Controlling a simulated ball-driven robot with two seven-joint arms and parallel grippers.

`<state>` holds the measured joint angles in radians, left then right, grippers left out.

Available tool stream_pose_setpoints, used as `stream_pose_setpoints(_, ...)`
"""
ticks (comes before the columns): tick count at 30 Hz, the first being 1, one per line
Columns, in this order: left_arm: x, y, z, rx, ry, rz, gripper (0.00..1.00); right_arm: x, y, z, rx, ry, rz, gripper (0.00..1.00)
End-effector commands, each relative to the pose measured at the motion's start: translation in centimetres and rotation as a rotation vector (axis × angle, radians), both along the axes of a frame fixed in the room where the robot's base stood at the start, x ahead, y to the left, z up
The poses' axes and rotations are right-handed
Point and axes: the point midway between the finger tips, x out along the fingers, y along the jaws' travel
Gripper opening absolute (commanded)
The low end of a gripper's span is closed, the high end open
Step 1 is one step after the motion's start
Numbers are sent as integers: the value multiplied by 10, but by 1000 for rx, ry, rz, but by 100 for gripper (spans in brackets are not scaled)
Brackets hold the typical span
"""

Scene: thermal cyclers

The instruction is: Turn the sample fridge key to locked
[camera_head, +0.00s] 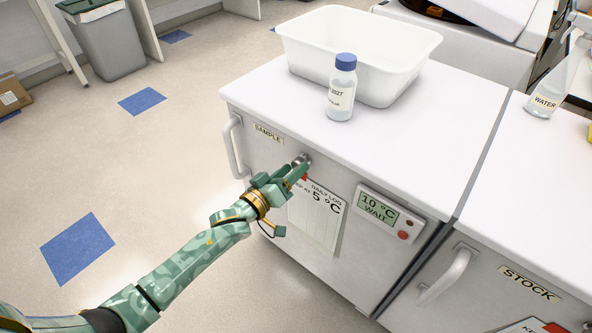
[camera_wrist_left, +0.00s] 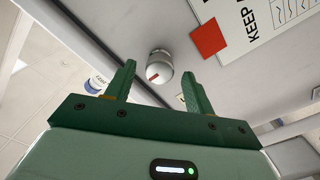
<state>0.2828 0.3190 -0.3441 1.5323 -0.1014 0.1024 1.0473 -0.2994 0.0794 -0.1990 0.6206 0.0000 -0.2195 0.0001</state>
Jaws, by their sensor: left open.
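The sample fridge (camera_head: 262,150) has a white top, a grey front and a "SAMPLE" label (camera_head: 268,132). Its round silver key knob (camera_head: 302,159) is on the upper front. In the left wrist view the knob (camera_wrist_left: 158,64) shows a red mark on its face and lies just ahead of and between the fingertips. My left gripper (camera_head: 291,170) is open and empty in front of the knob; the wrist view shows both green fingers (camera_wrist_left: 158,80) spread apart, with no clear contact on the knob. My right gripper is not in view.
A vertical handle (camera_head: 236,148) is left of the knob. A daily log sheet (camera_head: 316,222) with a red magnet and a display reading 10 °C WAIT (camera_head: 380,210) are to the right. A bottle (camera_head: 341,90) and white bin (camera_head: 350,50) stand on top. The stock fridge (camera_head: 490,285) adjoins.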

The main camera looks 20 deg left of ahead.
Motion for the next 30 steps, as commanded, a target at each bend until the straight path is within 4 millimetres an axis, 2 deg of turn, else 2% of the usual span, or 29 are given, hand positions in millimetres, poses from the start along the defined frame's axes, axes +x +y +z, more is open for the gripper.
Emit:
stream_pose_setpoints(4, 13, -5, -1, 1, 1, 0, 54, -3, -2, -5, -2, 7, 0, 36)
stream_pose_setpoints(13, 16, -6, 1, 1, 0, -1, 54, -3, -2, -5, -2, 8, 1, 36)
stream_pose_setpoints(14, 16, -6, 0, 1, 0, -1, 51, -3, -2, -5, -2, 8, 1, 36)
stream_pose_setpoints(18, 16, -6, 0, 1, 0, -1, 12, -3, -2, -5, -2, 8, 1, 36)
stream_pose_setpoints(19, 16, -6, 0, 1, 0, -1, 9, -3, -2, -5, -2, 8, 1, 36)
stream_pose_setpoints(30, 16, -6, 2, 45, -16, 1, 9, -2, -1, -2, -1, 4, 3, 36)
